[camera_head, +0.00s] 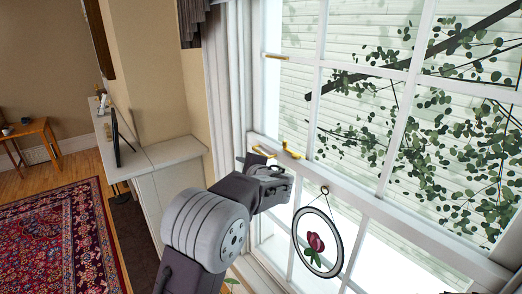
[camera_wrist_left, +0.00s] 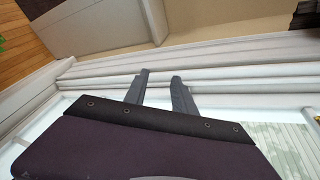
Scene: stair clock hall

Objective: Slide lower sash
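The window's lower sash (camera_head: 350,195) has a white top rail and panes below it, running from centre to lower right in the head view. Two brass fittings, one on the left (camera_head: 263,152) and one on the right (camera_head: 289,153), sit by that rail near its left end. My left gripper (camera_head: 270,168) is just below them, close to the sash; contact cannot be told. In the left wrist view its two fingers (camera_wrist_left: 162,92) stand apart with nothing visible between them, in front of white window framing. My right gripper is not in view.
A round tulip ornament (camera_head: 319,242) hangs before the lower panes, right of my left arm. A small brass piece (camera_head: 277,57) is higher on the window. A white cabinet (camera_head: 165,160), a curtain (camera_head: 226,75) and a red rug (camera_head: 60,240) are left.

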